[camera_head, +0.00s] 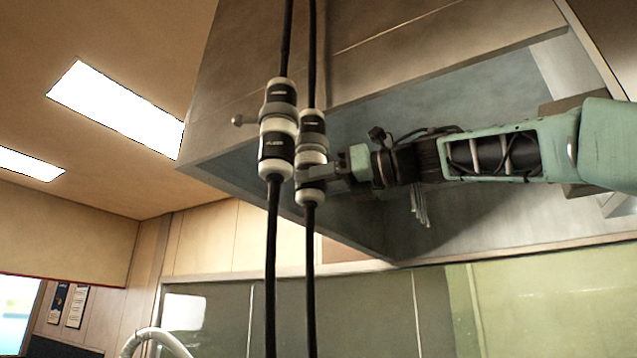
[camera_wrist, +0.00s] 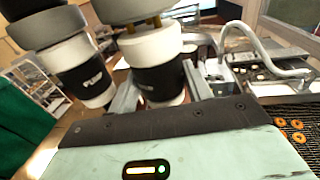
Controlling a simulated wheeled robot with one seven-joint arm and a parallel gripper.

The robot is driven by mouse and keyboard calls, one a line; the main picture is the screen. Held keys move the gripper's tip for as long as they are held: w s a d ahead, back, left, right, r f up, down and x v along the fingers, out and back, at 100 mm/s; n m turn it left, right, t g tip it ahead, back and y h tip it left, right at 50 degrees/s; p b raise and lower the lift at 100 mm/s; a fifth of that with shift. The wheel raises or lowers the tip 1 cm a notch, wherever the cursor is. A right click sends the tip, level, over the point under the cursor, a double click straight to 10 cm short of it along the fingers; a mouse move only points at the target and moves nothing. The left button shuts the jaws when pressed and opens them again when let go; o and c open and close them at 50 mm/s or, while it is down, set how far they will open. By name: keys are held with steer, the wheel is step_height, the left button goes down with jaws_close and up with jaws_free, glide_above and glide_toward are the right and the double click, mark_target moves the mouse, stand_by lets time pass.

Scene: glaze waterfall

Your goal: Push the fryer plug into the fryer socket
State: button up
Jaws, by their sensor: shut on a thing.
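The fryer plug (camera_wrist: 160,75), white on top with a black label band, is held upright between the two fingers of my gripper (camera_wrist: 158,92). Directly above is the fryer socket (camera_head: 312,124), with a grey collar, on a cable from above. In the wrist view, brass pins show in a narrow gap between the plug and the socket (camera_wrist: 130,10). The plug's label is too blurred to read.
Close on the left, a second plug (camera_head: 276,148) meets its own socket (camera_head: 280,92); its label seems to read "PUMP". A knob (camera_head: 238,120) juts out left of it. A metal hood (camera_head: 420,60) is above and behind.

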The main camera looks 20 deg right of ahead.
steer(key=shift+r, duration=0.6)
stand_by(2.1)
steer(key=o, duration=1.4)
steer(key=shift+o, duration=0.2)
